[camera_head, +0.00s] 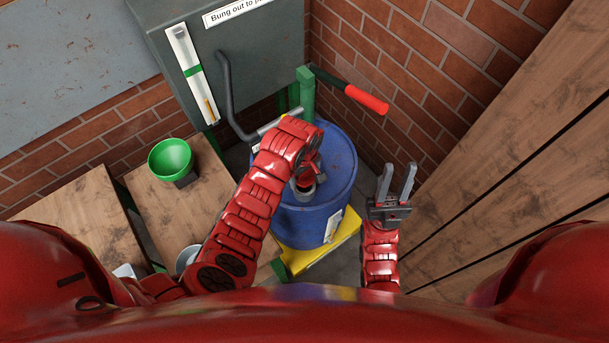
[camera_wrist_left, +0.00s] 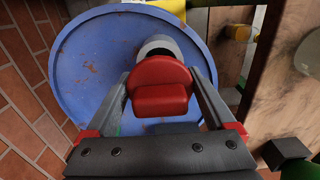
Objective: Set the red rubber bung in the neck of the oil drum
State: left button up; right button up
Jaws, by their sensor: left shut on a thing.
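The blue oil drum (camera_head: 340,165) stands upright on a yellow base, with its grey neck (camera_head: 304,193) on the top. In the left wrist view, the drum lid (camera_wrist_left: 85,70) fills much of the picture and the pale neck (camera_wrist_left: 158,46) shows just beyond the bung. My left gripper (camera_head: 306,178) is over the drum near the neck. It is shut on the red rubber bung (camera_wrist_left: 160,85), which overlaps part of the neck in that view. I cannot tell whether bung and neck touch. My right gripper (camera_head: 398,182) is open and empty, right of the drum.
A green bowl-like funnel (camera_head: 171,159) stands on a wooden table (camera_head: 150,200) at left. A green post with a red-handled lever (camera_head: 366,99) rises behind the drum. A grey cabinet (camera_head: 265,50) and brick walls close the back; wooden boards (camera_head: 500,150) stand right.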

pick_arm(q)
jog(key=shift+s+r, duration=0.1)
dwell(0.3)
jog(key=shift+f+b, duration=0.7)
jog(key=shift+f, duration=0.6)
